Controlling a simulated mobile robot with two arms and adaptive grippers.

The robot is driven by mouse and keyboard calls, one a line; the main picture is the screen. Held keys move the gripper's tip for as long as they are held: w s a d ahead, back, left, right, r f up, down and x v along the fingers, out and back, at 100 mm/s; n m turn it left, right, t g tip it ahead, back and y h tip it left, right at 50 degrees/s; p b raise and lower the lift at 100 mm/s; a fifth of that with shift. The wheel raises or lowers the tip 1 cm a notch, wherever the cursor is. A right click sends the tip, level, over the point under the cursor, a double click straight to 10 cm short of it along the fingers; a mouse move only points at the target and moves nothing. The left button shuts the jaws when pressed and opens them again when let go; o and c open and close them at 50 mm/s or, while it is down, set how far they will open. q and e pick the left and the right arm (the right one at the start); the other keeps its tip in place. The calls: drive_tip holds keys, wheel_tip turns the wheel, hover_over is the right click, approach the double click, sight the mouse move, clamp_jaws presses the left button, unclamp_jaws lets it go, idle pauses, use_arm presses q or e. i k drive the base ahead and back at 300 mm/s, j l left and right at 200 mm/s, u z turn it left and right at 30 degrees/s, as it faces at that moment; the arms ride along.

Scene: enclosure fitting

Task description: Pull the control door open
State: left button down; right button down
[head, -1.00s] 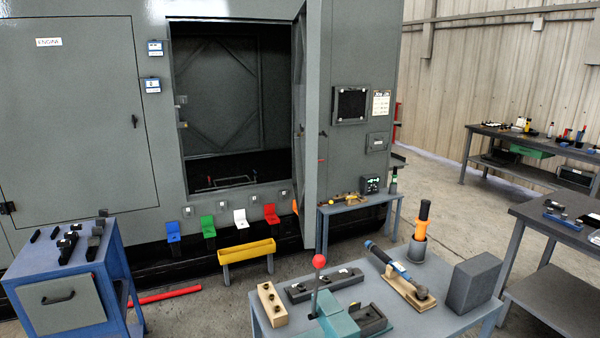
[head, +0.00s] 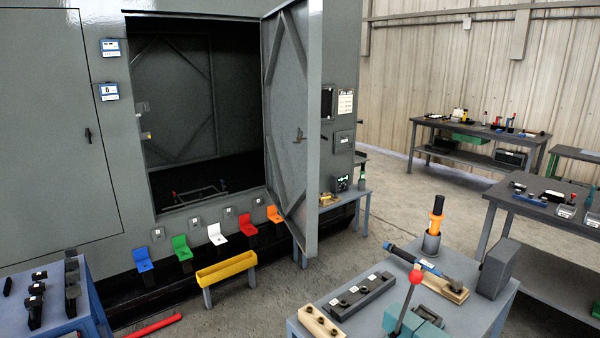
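A tall grey door (head: 287,110) stands swung outward at the right side of a large opening in the grey enclosure (head: 60,150). Its inner face shows, with diagonal bracing and a small latch or handle (head: 299,136) near its free edge. I take it to be the control door; no label on it is readable. The opening (head: 190,110) is dark inside, with a braced panel and a low metal frame on its floor. Neither of my grippers is in view, and nothing is seen touching the door.
A yellow trough (head: 226,268) and several coloured brackets sit below the opening. A blue cart (head: 90,310) stands front left, and a tool table (head: 470,318) front right. A red bar (head: 154,327) lies on the floor. Open floor (head: 410,200) lies right of the enclosure.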

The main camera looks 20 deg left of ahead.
sight(291, 40)
drive_tip(key=i+j+z, duration=0.1)
drive_tip(key=j, duration=0.4)
drive_tip(key=i+j+z, duration=0.1)
drive_tip(key=j, duration=0.35)
drive_tip(key=i+j, duration=0.2)
drive_tip(key=j, duration=0.3)
drive_tip(key=i+j+z, duration=0.15)
drive_tip(key=j, duration=0.35)
drive_tip(key=j+z, duration=0.1)
drive_tip(key=j, duration=0.4)
drive_tip(key=i+j+z, duration=0.1)
drive_tip(key=i+j, duration=0.35)
drive_tip(key=j, duration=0.2)
drive_tip(key=i+j+z, duration=0.25)
drive_tip(key=i+j, duration=0.2)
drive_tip(key=j, duration=0.3)
drive_tip(key=i+j+z, duration=0.1)
drive_tip(key=j, duration=0.3)
drive_tip(key=i, duration=0.1)
